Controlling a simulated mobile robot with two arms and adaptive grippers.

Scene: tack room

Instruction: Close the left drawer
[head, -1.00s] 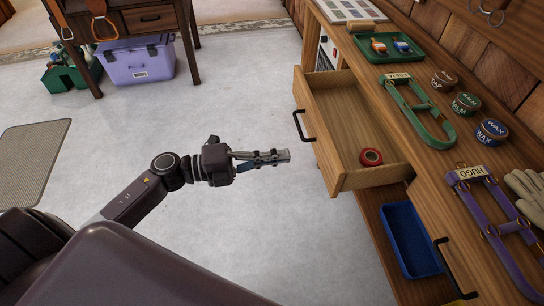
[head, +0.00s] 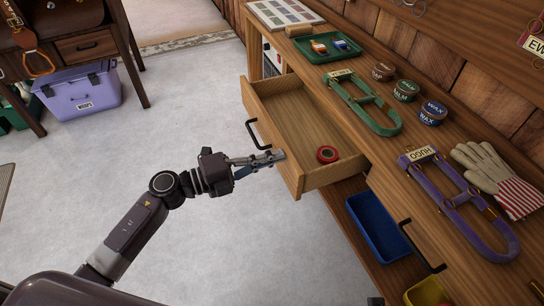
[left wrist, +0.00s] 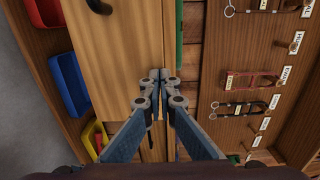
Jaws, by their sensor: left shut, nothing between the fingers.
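The left drawer (head: 290,180) stands pulled out from the wooden bench, with a black bar handle (head: 258,134) on its front. A red ring-shaped roll (head: 327,154) lies inside it. My left gripper (head: 276,157) is shut and empty, with its tips at the drawer front, to the right of the handle in the head view. I cannot tell whether they touch it. In the left wrist view, the shut fingertips (left wrist: 160,76) show over a wooden front (left wrist: 115,60) with a black handle at the top.
A blue bin (head: 378,228) sits on the shelf below the drawer. The bench top holds a green tray (head: 322,55), a green halter (head: 365,105), round tins, a purple halter (head: 455,200) and gloves (head: 495,175). The floor left of the drawer is clear.

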